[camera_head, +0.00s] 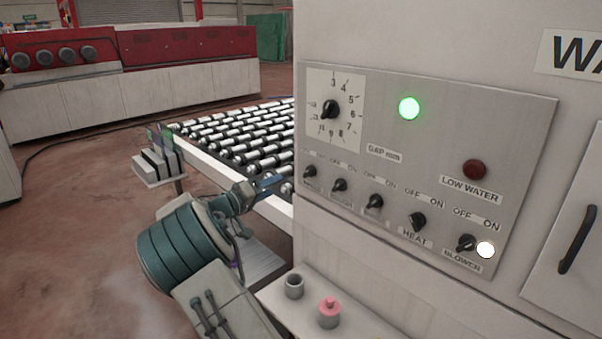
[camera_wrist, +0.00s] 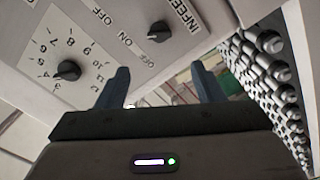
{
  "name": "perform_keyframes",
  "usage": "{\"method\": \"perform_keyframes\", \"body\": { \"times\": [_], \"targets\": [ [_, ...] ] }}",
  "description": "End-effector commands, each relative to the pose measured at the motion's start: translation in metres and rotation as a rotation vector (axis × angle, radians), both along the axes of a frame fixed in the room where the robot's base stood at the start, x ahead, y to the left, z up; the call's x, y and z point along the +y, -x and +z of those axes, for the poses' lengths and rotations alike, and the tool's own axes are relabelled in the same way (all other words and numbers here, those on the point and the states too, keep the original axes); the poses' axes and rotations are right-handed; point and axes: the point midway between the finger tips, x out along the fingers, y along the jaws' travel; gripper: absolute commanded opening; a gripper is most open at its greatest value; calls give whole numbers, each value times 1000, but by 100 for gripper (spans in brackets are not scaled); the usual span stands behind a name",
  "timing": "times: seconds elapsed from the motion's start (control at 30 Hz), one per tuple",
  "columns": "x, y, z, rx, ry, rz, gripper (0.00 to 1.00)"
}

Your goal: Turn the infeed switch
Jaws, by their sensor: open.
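The infeed switch (camera_wrist: 159,31) is a small black knob above an INFEED label at the top of the wrist view, where the panel looks turned around. In the head view the leftmost knob of the lower row (camera_head: 310,172) appears to be it; its label is too small to read surely. Its exact setting is unclear. My gripper (camera_wrist: 162,82) is open, with nothing between its two blue-grey fingers. In the head view my gripper (camera_head: 272,183) is left of the panel, beside the roller conveyor, apart from the switch.
The panel (camera_head: 440,110) carries a gap dial (camera_head: 330,108), other knobs, a lit green lamp (camera_head: 409,108) and a dark red lamp (camera_head: 475,170). The roller conveyor (camera_head: 230,135) lies behind my gripper.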

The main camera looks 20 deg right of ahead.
Motion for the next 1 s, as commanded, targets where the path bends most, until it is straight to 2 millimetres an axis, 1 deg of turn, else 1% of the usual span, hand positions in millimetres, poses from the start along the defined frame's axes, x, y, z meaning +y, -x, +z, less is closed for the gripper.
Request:
{"method": "perform_keyframes", "body": {
  "times": [0.03,0.3,0.5,0.7,1.0],
  "targets": [
    [-10,-2,3,1,0,-5,61],
    [-64,-21,3,4,-1,-5,61],
    [-98,-34,3,3,-1,-5,61],
    [-115,-40,1,3,-2,-3,61],
    [-118,-42,0,3,-2,-3,61]
  ]
}}
